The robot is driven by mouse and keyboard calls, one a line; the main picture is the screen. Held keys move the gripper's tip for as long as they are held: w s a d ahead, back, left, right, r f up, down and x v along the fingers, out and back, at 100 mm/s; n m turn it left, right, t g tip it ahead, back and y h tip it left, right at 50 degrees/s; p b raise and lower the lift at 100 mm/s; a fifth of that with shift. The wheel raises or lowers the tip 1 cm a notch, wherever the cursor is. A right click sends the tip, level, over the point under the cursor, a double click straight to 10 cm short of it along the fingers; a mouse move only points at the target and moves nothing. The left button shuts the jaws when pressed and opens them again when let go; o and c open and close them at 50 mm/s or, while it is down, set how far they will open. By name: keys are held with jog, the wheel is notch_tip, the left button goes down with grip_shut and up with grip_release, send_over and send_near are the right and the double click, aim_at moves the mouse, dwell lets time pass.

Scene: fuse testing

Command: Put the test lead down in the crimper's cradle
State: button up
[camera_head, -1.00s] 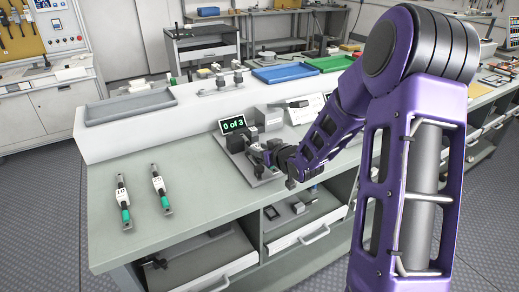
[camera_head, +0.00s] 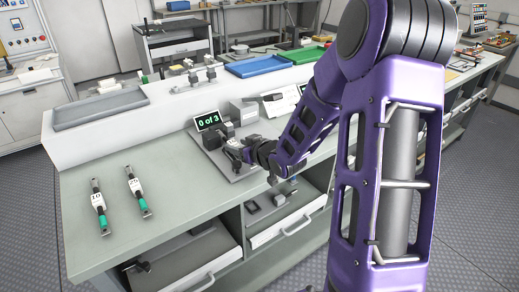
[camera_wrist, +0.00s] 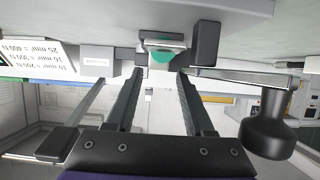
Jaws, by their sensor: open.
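The crimper (camera_head: 222,140) stands on a grey plate on the bench, beside a small screen reading "0 of 3" (camera_head: 208,121). My gripper (camera_head: 243,153) is right at it, and hides part of it. In the wrist view my gripper (camera_wrist: 160,80) is open, its two fingers apart with a clear gap between them. A teal piece (camera_wrist: 162,56), seemingly the sleeve of a test lead, shows just past the fingertips, by a grey block (camera_wrist: 163,41). The fingers are not closed on it. I cannot tell how it sits in the cradle.
Two other leads with teal sleeves, left (camera_head: 100,207) and right (camera_head: 137,191), lie on the bench's left. A lever with a black knob (camera_wrist: 268,131) is beside my gripper. An upside-down text card (camera_wrist: 38,55) shows too. Blue (camera_head: 262,65) and green (camera_head: 305,54) trays stand behind.

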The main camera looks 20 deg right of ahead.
jog(key=b+v, duration=0.2)
jog(key=v, duration=1.3)
jog(key=shift+d, duration=0.25)
